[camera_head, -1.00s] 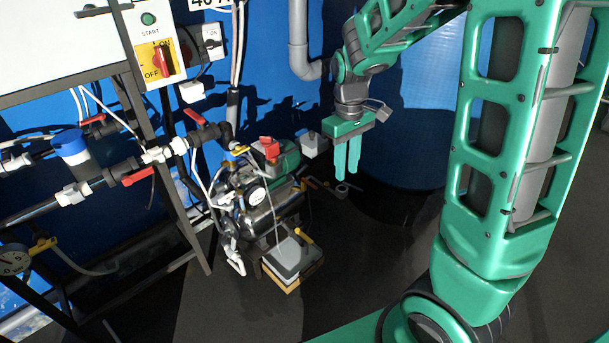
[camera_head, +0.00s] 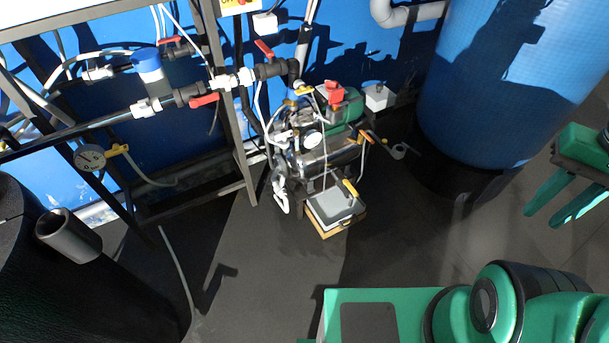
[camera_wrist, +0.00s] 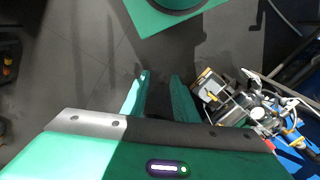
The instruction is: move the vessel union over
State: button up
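I cannot tell for sure which part is the vessel union. White fittings sit on the dark pipe at left, one (camera_head: 147,107) below the blue-capped piece and one (camera_head: 232,80) beside the red-handled valve. A grey open-ended cylinder (camera_head: 68,236) lies against a large black vessel (camera_head: 85,290) at the lower left. My gripper (camera_head: 541,217) hangs at the right edge, far from these, its fingers pointing down-left. In the wrist view my gripper (camera_wrist: 160,76) is open and empty, with bare floor between its fingers.
A compressor-like machine (camera_head: 318,140) with hoses stands mid-floor, a grey-topped box (camera_head: 335,205) before it. A large blue tank (camera_head: 500,80) stands at right. A dark frame (camera_head: 235,130) carries the pipes.

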aim_at(278, 188)
jog(key=z, duration=1.25)
jog(key=k, duration=0.7)
jog(key=u, duration=1.65)
jog(key=i, duration=1.05)
